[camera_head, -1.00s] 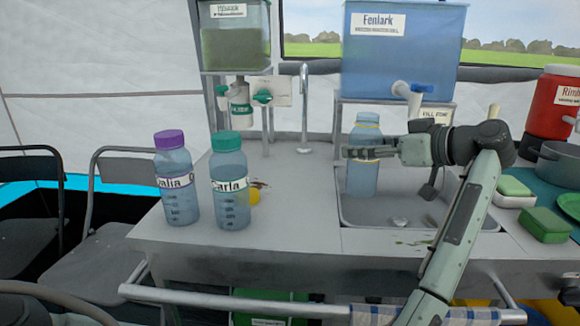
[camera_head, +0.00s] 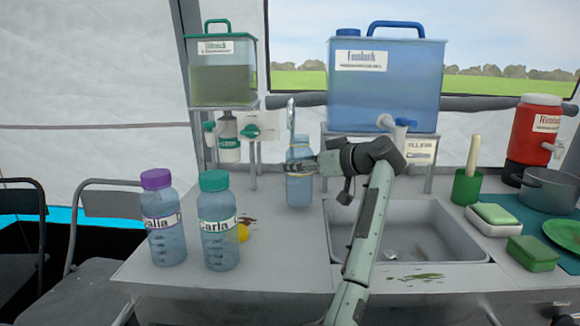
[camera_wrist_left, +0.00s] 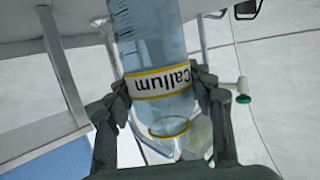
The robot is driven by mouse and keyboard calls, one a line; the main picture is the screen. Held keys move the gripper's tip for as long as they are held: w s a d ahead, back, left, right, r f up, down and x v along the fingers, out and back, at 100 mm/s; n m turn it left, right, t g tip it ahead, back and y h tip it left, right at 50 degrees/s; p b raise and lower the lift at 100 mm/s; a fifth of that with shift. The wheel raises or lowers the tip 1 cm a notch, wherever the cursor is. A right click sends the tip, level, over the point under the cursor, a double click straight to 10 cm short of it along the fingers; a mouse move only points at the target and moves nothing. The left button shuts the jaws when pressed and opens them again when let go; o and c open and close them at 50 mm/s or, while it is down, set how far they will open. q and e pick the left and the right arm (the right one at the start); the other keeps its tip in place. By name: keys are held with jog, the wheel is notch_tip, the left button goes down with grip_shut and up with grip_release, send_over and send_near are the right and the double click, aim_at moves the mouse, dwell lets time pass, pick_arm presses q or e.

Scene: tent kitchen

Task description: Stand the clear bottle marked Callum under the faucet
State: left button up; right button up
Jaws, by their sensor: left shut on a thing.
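The clear bottle marked Callum (camera_head: 299,190), bluish with yellow bands, is upright in front of the chrome faucet (camera_head: 291,112), left of the sink. My left gripper (camera_head: 287,168) is shut around its upper part. In the left wrist view the fingers (camera_wrist_left: 163,83) close on both sides of the white Callum label (camera_wrist_left: 160,82). The bottle and gripper hide the faucet's lower part. I cannot tell whether the bottle's base touches the counter. My right gripper is not in view.
Bottles marked Dalia (camera_head: 163,225) and Carla (camera_head: 217,240) stand on the counter at left, with a yellow thing (camera_head: 243,232) beside Carla. The sink (camera_head: 410,225) is right of the bottle. The blue Fenlark tank (camera_head: 385,90) and a green tank (camera_head: 222,80) are raised behind.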

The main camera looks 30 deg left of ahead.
pick_arm(q)
jog(key=x, duration=0.3)
jog(key=shift+a+f, duration=0.25)
jog(key=shift+f, duration=0.05)
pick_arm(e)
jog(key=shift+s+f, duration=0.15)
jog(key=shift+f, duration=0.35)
pick_arm(q)
jog(key=shift+f+p, duration=0.15)
jog(key=shift+p, duration=0.15)
jog(key=o, duration=1.3)
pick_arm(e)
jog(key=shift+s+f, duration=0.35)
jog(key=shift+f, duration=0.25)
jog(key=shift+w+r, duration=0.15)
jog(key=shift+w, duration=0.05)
